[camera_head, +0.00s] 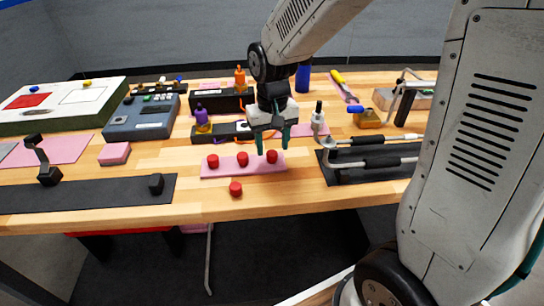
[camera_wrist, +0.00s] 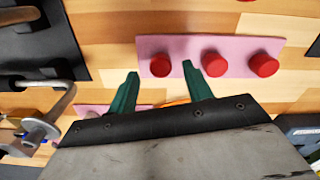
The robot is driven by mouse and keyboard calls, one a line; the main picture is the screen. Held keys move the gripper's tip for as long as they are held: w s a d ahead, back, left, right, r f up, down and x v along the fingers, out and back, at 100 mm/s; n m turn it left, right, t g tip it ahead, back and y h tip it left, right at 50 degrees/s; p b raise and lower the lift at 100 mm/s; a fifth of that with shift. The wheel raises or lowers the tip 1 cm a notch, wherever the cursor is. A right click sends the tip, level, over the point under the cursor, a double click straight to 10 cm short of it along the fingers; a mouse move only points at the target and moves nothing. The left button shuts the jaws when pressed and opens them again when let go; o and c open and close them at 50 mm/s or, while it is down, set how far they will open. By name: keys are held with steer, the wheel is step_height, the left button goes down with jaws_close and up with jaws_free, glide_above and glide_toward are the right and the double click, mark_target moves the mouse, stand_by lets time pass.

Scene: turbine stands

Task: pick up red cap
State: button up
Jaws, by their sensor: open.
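Three red caps stand in a row on a pink mat (camera_head: 228,170): a left one (camera_head: 213,161), a middle one (camera_head: 243,159) and a right one (camera_head: 272,156). A fourth red cap (camera_head: 236,188) sits on the bare wood near the front edge. My gripper (camera_head: 272,148) is open and empty, pointing down at the mat's right end. In the wrist view, my green fingertips (camera_wrist: 159,72) appear on either side of the end cap (camera_wrist: 160,65). The other mat caps (camera_wrist: 214,63) (camera_wrist: 263,64) lie to its right. How far the fingertips are above the cap is unclear.
A black mat with metal rods (camera_head: 345,176) lies to the right. A black strip (camera_head: 100,195) lies at the front left.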

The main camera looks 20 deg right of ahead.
mark_target(272, 157)
steer(key=shift+f, duration=1.4)
jaws_close()
steer(key=shift+r, duration=0.1)
